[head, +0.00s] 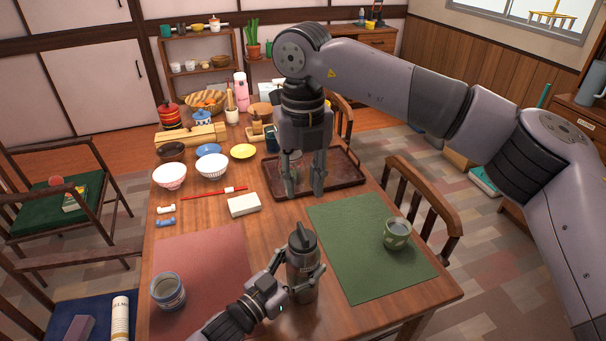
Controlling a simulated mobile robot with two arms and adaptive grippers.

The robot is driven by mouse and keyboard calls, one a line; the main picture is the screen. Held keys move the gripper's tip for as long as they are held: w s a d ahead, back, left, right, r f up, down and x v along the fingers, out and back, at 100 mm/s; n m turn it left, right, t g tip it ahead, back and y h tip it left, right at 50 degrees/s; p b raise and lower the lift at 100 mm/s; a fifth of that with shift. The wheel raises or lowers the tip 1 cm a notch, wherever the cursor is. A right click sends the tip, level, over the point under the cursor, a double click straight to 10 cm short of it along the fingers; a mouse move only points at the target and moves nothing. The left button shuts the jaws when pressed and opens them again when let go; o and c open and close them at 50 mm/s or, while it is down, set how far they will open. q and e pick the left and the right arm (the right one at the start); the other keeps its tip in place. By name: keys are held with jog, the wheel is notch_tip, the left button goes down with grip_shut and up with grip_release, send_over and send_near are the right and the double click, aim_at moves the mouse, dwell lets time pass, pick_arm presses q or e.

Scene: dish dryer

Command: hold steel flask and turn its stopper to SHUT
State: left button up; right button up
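The steel flask (303,290) stands upright near the front of the table, between the red and green mats. Its dark stopper (301,237) has a raised ridge on top; I cannot read any marking on it. My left gripper (302,272) reaches in from below, its fingers around the flask's upper body under the stopper. My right gripper (305,190) points down over the brown tray (347,173), behind the flask and apart from it. Its fingers are spread, and a pale, glass-like thing shows by the left finger, too unclear to tell if touched.
A green mat (350,260) with a green cup (397,234) lies right of the flask. A red mat (205,265) with a blue-grey cup (168,291) lies left.

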pick_arm(q)
jog(key=shift+f, duration=0.1)
jog(key=o, duration=1.9)
jog(key=shift+o, duration=0.2)
